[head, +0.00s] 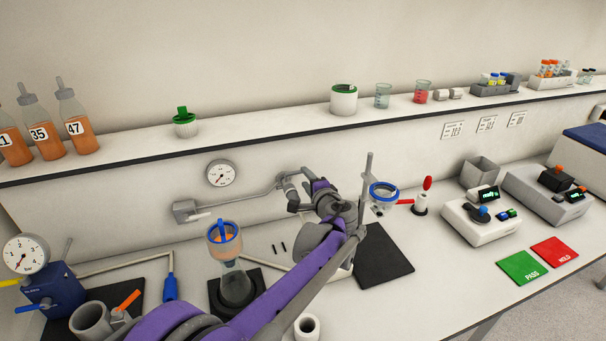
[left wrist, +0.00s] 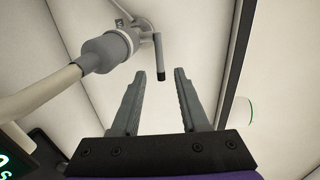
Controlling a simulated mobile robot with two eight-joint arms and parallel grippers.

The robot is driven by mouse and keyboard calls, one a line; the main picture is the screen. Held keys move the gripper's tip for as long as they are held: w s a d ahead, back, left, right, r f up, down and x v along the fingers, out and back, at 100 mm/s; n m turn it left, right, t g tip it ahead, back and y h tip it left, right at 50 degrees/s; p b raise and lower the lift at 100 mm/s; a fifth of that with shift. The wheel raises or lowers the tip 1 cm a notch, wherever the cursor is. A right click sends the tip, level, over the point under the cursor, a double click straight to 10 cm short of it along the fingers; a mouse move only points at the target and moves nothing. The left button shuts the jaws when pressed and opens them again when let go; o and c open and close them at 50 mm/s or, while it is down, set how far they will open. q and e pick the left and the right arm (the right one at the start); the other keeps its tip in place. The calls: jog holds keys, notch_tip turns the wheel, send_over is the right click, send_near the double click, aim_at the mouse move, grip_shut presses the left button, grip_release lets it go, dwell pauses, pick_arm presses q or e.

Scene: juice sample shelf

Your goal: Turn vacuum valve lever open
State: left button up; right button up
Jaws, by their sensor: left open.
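In the left wrist view, a grey valve body (left wrist: 108,48) sits at the end of a pale pipe. A short grey lever (left wrist: 158,55) with a dark tip hangs from it. My left gripper (left wrist: 160,74) is open and empty, its two fingers apart. The lever's dark tip appears just past the fingertips, in line with the gap; I cannot tell whether they touch. In the head view, my left gripper (head: 301,192) is at the wall pipe's right end, by the grey valve (head: 283,182). The lever is hard to make out there. My right gripper is not in view.
A gauge (head: 221,173) is on the wall above the pipe. A filter funnel (head: 224,241) on a flask stands left of my arm. A stand with a blue ring (head: 383,192) is close on the right. The shelf edge (head: 262,137) runs above.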

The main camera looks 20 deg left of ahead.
aim_at(297, 172)
pick_arm(q)
jog(key=x, duration=0.3)
jog(key=shift+w+a, duration=0.2)
jog(key=shift+w, duration=0.05)
grip_shut()
dwell(1.3)
